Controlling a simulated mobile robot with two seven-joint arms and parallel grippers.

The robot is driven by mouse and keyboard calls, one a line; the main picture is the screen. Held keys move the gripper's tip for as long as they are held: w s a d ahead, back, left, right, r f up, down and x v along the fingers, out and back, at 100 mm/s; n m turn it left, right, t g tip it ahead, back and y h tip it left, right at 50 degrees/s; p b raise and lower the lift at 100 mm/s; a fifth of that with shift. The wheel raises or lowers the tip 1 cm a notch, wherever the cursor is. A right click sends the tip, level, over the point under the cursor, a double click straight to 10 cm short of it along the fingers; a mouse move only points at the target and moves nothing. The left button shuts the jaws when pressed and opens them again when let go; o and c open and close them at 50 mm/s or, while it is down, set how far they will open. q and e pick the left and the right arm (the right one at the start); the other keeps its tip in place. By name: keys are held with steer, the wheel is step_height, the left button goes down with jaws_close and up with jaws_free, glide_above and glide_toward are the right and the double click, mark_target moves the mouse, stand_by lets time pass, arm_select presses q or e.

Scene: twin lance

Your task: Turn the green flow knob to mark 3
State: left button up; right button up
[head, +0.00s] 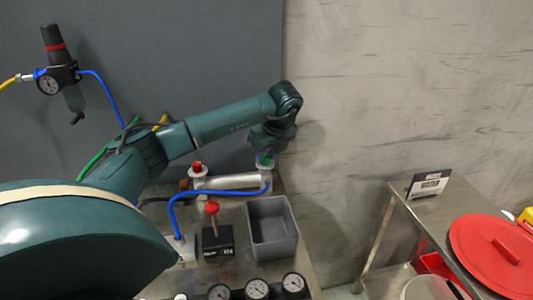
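My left arm reaches in from the lower left, and its gripper (265,154) points down at the right end of a silver cylinder (232,182). A small green part, which looks like the green flow knob (265,162), shows right at the fingertips. It is mostly covered by the gripper, so its mark cannot be read. I cannot tell whether the fingers touch it or are closed around it. A red knob (197,167) sits on the cylinder's left end. My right gripper is not in view.
A blue hose (215,193) loops from the cylinder's right end. A grey bin (272,229), a black block with a red-topped lever (217,240) and several gauges (257,289) stand in front. A metal table (447,205) with a red lid (495,254) is at right.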

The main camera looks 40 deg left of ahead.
arm_select(q)
jaws_close()
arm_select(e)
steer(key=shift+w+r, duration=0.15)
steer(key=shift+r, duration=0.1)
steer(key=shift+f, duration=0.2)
